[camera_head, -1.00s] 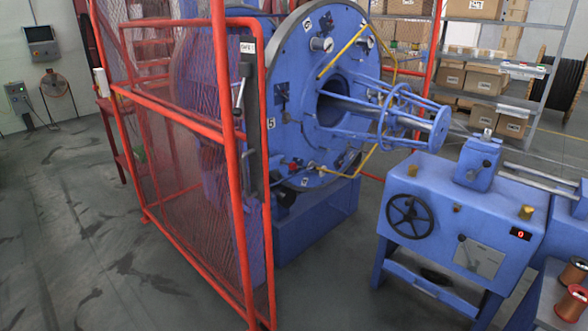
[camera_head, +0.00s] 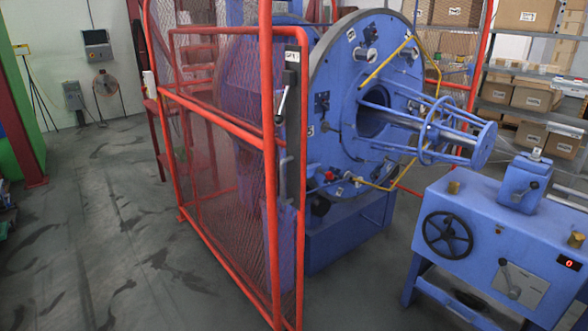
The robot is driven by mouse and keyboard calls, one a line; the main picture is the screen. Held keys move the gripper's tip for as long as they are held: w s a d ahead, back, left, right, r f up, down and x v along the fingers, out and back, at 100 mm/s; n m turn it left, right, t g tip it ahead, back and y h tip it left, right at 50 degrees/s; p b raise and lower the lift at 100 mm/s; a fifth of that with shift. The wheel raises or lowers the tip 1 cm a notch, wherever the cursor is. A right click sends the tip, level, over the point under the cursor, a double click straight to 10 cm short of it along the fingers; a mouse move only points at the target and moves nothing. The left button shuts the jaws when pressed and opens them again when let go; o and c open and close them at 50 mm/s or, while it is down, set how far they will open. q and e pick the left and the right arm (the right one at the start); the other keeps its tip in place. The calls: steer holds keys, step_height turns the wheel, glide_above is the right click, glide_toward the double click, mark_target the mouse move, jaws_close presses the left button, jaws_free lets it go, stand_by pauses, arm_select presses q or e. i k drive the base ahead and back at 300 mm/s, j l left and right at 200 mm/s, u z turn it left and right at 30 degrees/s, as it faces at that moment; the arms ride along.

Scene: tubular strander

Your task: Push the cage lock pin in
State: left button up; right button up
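The blue strander cage has a large round disc (camera_head: 338,95) at its front, with several small fittings on its face. A small red knob (camera_head: 330,175) sits low at the disc's left edge; I cannot tell for sure that it is the cage lock pin, or how far in it is. A red-framed mesh guard door (camera_head: 235,190) stands upright in front of the cage, with a black latch and a lever handle (camera_head: 282,104) on its edge post. Neither of my grippers is in view.
A blue machine stand with a black handwheel (camera_head: 447,235) and a red display stands at right. Shelves with cardboard boxes (camera_head: 532,98) are behind. Grey floor (camera_head: 110,240) is open at left. A wall control box (camera_head: 98,46) and a fan are at the back left.

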mark_target(329, 175)
steer(key=i+l, duration=0.1)
steer(key=i, duration=0.4)
steer(key=i+l, duration=0.1)
steer(key=i, duration=0.35)
steer(key=u, duration=0.05)
